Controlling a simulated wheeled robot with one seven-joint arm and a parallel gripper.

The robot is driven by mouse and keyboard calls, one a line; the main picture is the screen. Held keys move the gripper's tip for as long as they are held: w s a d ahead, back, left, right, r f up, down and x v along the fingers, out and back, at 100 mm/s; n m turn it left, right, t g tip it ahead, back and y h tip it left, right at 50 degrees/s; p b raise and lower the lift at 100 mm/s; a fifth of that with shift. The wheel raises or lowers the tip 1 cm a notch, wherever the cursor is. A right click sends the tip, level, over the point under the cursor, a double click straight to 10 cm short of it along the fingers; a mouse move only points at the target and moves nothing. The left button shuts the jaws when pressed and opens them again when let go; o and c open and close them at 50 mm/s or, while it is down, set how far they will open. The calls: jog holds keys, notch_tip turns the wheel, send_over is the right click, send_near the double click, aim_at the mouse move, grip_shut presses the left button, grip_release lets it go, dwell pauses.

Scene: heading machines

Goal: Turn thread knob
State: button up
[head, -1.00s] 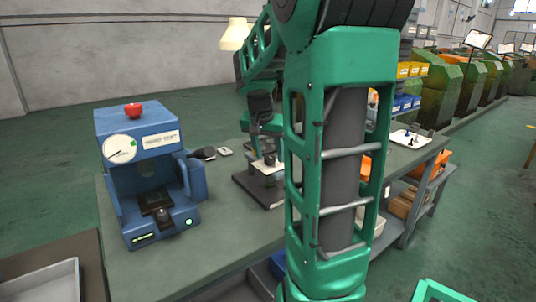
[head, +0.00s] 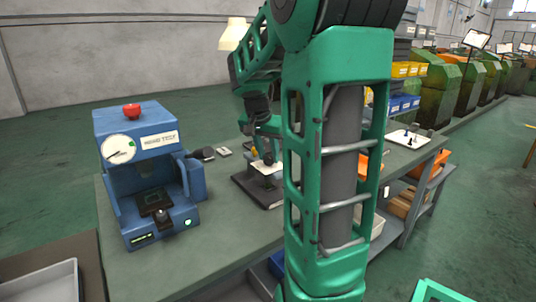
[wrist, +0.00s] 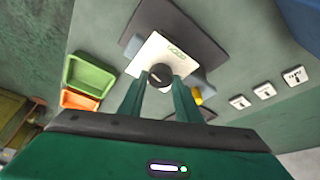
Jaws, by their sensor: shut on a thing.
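The thread knob (wrist: 160,75) is a dark round knob with a light pointer mark, in front of a white plate (wrist: 150,50) with green lettering. In the wrist view, my gripper (wrist: 161,86) has one green finger on each side of the knob and is shut on it. In the head view, the dark base (head: 252,187) of the knob's fixture rests on the grey bench, with the white plate (head: 262,169) above it. The fingers' contact with the knob is partly hidden there by my arm.
A blue test machine (head: 145,170) with a dial and red button stands left on the bench (head: 225,235). A green bin (wrist: 90,75) and orange bin (wrist: 79,101) lie left in the wrist view. A white tray (head: 408,139) sits at the bench's far end.

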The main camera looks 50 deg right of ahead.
jog(key=m, duration=0.1)
jog(key=m+g, duration=0.1)
jog(key=m, duration=0.1)
jog(key=shift+w+a+f, duration=0.1)
jog(key=shift+w+a, duration=0.05)
jog(key=shift+a, duration=0.1)
jog(key=m+g, duration=0.1)
jog(key=m, duration=0.2)
jog(key=shift+w+m+g, duration=0.1)
jog(key=shift+m+g, duration=0.2)
jog(key=m+g, duration=0.1)
jog(key=m, duration=0.2)
jog(key=m+g+y, duration=0.1)
jog(key=m, duration=0.2)
jog(key=shift+w+d+m+y, duration=0.1)
jog(key=shift+d+m+y, duration=0.1)
jog(key=shift+m+y, duration=0.1)
jog(key=o, duration=1.1)
jog(key=shift+c, duration=0.2)
